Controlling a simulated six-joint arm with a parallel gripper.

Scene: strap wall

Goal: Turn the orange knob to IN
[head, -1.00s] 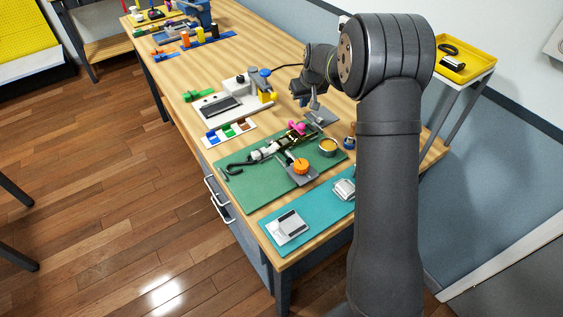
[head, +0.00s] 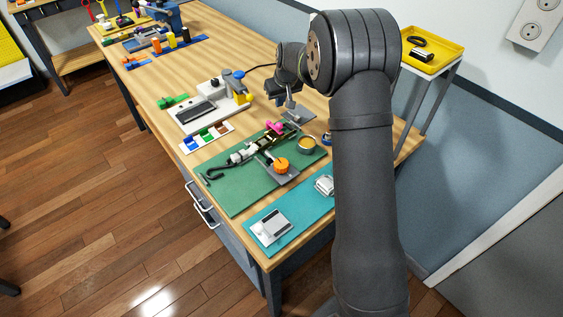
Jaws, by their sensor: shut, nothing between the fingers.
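The orange knob (head: 281,165) sits on a grey plate (head: 283,178) on the green mat (head: 232,196), near the mat's right side. I cannot read any IN mark at this size. My gripper (head: 291,104) is shut and empty. In the picture it lies above and a little right of the knob, over a grey plate (head: 299,117) at the far end of the mat. It is apart from the knob. My arm hides part of the bench on the right.
A dark strap assembly with a pink part (head: 274,127) lies across the green mat, close to the knob. A round tan-topped container (head: 307,145) stands right of the knob. A teal mat (head: 254,241) with metal parts lies in front. A white fixture (head: 208,108) stands behind.

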